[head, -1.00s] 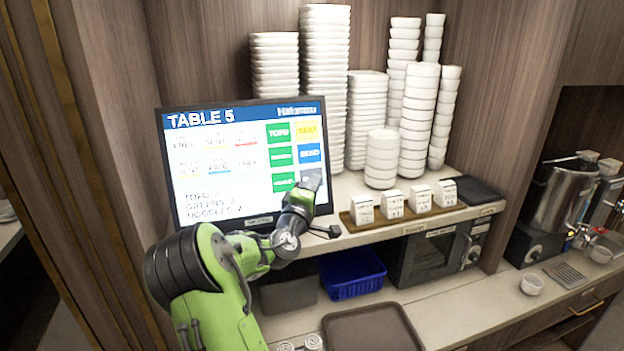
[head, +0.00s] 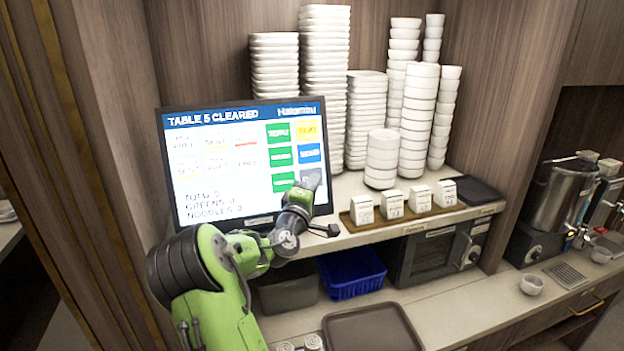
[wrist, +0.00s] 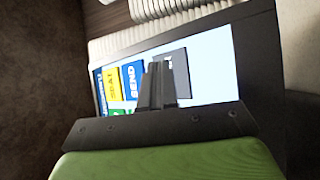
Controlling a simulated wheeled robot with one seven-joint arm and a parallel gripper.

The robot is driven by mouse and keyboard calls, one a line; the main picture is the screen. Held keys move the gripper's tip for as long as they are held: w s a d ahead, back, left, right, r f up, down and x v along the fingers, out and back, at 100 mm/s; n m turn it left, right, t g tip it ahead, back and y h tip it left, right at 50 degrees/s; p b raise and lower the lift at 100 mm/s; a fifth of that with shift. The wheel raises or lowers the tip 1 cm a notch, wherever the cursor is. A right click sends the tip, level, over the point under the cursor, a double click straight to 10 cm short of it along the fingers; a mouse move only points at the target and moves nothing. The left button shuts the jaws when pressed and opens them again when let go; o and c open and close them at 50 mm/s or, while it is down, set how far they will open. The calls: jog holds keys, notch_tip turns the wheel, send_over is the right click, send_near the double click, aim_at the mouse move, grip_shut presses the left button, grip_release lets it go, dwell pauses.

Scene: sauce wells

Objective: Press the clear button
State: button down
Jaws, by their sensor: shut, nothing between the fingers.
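The touch screen (head: 222,160) stands on the counter at the left in the head view. Its blue header reads "TABLE 5 CLEARED". Green, yellow and blue buttons run down its right side. A grey button (head: 311,178) sits at the lower right, partly hidden by my arm in the head view. It also shows in the wrist view (wrist: 180,80), where its label is mostly covered. My gripper (wrist: 157,68) is shut and empty, its fingertips in front of the grey button. I cannot tell whether they touch it.
Tall stacks of white dishes (head: 325,80) stand right of the screen. Several small white boxes sit on a wooden tray (head: 348,222). Below are a blue basket (head: 352,275), a microwave (head: 432,257) and a brown tray (head: 372,330).

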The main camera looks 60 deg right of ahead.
jog(key=shift+s+a+r, duration=0.2)
jog(key=shift+s+a, duration=0.35)
jog(key=s+a, duration=0.1)
jog(key=s+a+r, duration=0.1)
jog(key=s+a+b, duration=0.1)
jog(key=shift+s+a+r, duration=0.2)
jog(key=shift+r, duration=0.05)
dwell(0.3)
jog(key=shift+f, duration=0.1)
dwell(0.7)
